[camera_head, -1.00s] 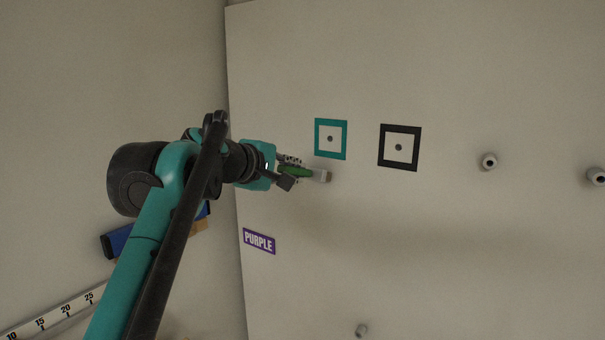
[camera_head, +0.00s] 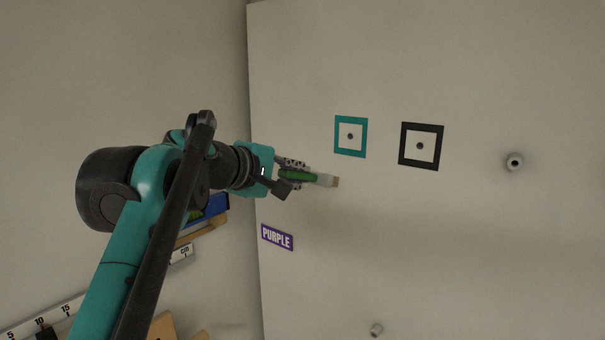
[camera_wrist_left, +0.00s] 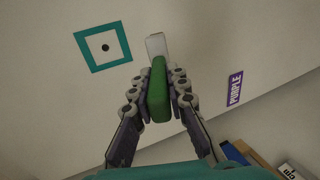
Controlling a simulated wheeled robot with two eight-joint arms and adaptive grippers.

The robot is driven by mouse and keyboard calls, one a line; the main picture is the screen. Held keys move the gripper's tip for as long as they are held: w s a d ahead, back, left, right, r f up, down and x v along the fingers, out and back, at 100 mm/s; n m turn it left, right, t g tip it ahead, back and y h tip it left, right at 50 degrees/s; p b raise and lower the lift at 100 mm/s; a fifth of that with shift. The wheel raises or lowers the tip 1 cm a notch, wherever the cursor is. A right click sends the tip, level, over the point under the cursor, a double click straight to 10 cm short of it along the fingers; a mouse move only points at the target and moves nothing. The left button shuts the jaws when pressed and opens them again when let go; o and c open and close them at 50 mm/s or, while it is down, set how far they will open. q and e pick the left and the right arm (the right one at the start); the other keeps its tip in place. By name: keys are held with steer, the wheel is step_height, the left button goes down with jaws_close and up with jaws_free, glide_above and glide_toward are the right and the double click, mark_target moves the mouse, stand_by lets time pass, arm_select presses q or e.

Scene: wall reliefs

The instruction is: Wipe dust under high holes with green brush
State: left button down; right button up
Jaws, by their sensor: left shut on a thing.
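My left gripper (camera_head: 294,177) is shut on the green brush (camera_head: 299,175), whose pale head points right toward the wall panel. In the left wrist view the green handle (camera_wrist_left: 158,92) sits between both fingers and the light head (camera_wrist_left: 156,45) lies against the panel in the picture; I cannot tell if it touches. The brush is below and left of the teal frame. No dust can be made out. My right gripper is not in view.
A purple label reading PURPLE (camera_head: 277,237) is on the panel below the brush. A blue object (camera_head: 214,209) on a wooden ledge and a ruler strip (camera_head: 60,317) are on the left wall.

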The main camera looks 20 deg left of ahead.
arm_select(q)
steer(key=shift+a, duration=0.1)
steer(key=shift+s+a, duration=0.25)
steer(key=shift+s, duration=0.5)
steer(key=shift+s+a, duration=0.2)
steer(key=shift+s, duration=0.55)
steer(key=shift+w, duration=0.15)
